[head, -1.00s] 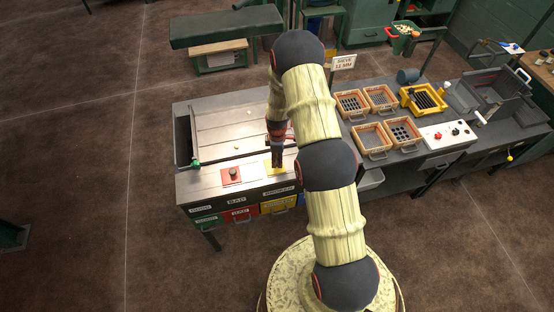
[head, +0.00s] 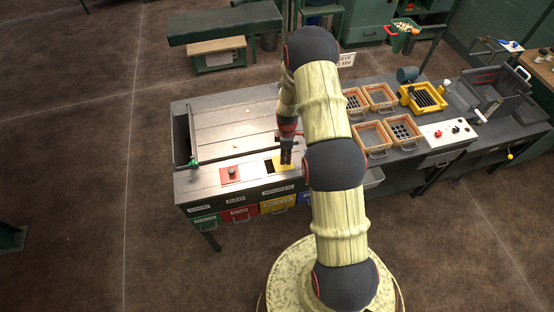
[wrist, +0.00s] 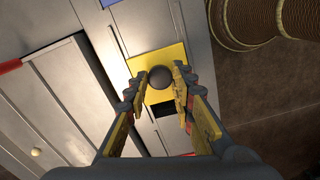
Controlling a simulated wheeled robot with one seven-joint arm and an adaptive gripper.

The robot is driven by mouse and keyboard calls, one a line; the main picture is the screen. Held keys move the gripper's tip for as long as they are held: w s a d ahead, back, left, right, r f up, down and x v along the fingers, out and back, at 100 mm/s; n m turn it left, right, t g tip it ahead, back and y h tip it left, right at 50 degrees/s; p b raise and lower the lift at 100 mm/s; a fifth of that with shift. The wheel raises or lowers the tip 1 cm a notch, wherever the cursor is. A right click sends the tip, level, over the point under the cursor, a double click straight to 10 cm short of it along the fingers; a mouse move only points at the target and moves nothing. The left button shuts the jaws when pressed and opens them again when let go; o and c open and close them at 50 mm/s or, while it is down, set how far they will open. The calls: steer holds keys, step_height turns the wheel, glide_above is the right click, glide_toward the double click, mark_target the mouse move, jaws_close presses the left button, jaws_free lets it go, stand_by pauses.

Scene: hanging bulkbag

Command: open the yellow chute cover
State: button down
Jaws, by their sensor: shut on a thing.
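The yellow chute cover (head: 283,168) is a flat plate with a dark round knob on the bench top. In the wrist view, the cover (wrist: 158,54) shows beneath the knob (wrist: 160,76). My gripper (head: 286,162) is shut on this knob, one fingertip on each side. A dark chute opening (head: 268,166) shows beside the left edge of the cover. In the wrist view, the opening (wrist: 167,106) lies between the fingers, just below the cover. My arm and fingers hide part of the cover and its surroundings.
A red cover (head: 231,174) with a dark knob lies to the left on the same bench. Sieve trays (head: 371,137) stand to the right. Coloured drawers (head: 239,214) line the bench front.

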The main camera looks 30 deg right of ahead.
steer(key=d, duration=0.2)
steer(key=s+d+b, duration=0.1)
steer(key=d, duration=0.1)
steer(key=c, duration=1.5)
jaws_free()
step_height(320, 180, up, 12)
